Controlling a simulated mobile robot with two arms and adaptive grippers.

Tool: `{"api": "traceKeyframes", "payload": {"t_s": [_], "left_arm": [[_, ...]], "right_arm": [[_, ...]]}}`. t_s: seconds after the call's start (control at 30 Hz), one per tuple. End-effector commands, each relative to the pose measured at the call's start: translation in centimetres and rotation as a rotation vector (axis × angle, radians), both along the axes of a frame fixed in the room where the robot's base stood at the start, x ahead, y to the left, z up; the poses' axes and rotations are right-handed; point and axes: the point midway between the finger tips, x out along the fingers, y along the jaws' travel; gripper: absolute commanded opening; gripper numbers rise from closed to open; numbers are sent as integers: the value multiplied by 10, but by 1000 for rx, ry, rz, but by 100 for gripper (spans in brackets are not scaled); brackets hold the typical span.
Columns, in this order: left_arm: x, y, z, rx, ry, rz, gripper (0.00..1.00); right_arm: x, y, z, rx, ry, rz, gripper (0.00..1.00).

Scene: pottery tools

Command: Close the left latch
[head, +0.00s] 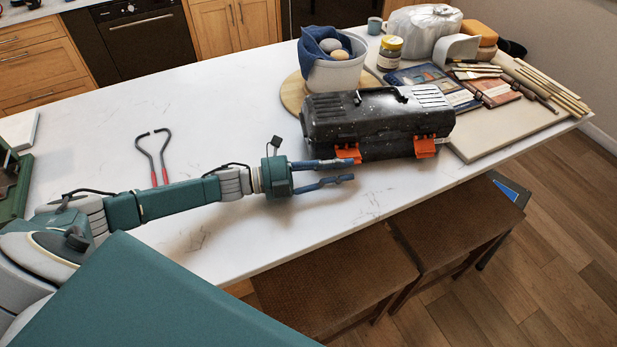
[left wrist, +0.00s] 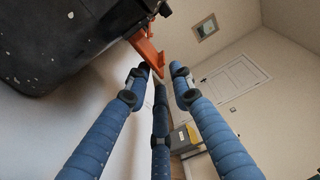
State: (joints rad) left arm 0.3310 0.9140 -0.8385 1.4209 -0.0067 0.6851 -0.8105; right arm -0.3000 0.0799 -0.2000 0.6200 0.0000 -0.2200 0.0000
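A black speckled toolbox (head: 375,122) stands lid down on the white counter, with two orange latches on its front. The left latch (head: 347,153) is at my left gripper's fingertips; the right latch (head: 424,148) is clear of it. In the left wrist view the toolbox (left wrist: 60,45) fills the upper left, and an orange latch (left wrist: 146,48) angles out from its front, just beyond the fingertips. My left gripper (head: 352,170) has its blue fingers apart, with nothing between them; I cannot tell whether one touches the latch. My right gripper is not in view.
A white pot (head: 335,75) with a blue cloth stands on a round board behind the toolbox. Red-handled tongs (head: 156,160) lie left. Two brown stools (head: 335,270) stand at the counter's front edge.

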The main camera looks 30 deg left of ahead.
Motion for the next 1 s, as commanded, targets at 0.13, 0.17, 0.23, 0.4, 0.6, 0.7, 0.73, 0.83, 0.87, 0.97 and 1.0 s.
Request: {"api": "traceKeyframes", "payload": {"t_s": [0.13, 0.17, 0.23, 0.4, 0.6, 0.7, 0.73, 0.83, 0.87, 0.97, 1.0], "left_arm": [[4, 3, -12, 120, -159, 0, 23], [5, 3, -14, 145, -192, 0, 23], [7, 5, -18, 202, -268, 0, 23], [-6, 26, -25, 257, -331, 0, 23], [-26, 51, -23, 254, -331, -1, 23], [-32, 60, -22, 253, -331, -1, 23], [-33, 61, -21, 253, -331, -1, 23], [-36, 65, -20, 251, -332, -1, 23], [-36, 65, -19, 251, -332, -1, 23], [-37, 66, -19, 250, -332, -2, 23], [-37, 66, -18, 250, -332, -1, 23]], "right_arm": [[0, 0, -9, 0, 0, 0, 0], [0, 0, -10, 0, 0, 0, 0], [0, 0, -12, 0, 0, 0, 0], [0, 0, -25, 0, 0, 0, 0], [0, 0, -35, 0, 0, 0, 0], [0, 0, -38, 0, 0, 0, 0], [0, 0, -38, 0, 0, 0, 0], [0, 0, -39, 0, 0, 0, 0], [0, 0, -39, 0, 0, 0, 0], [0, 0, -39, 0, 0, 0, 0], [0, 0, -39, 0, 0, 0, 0]]}}
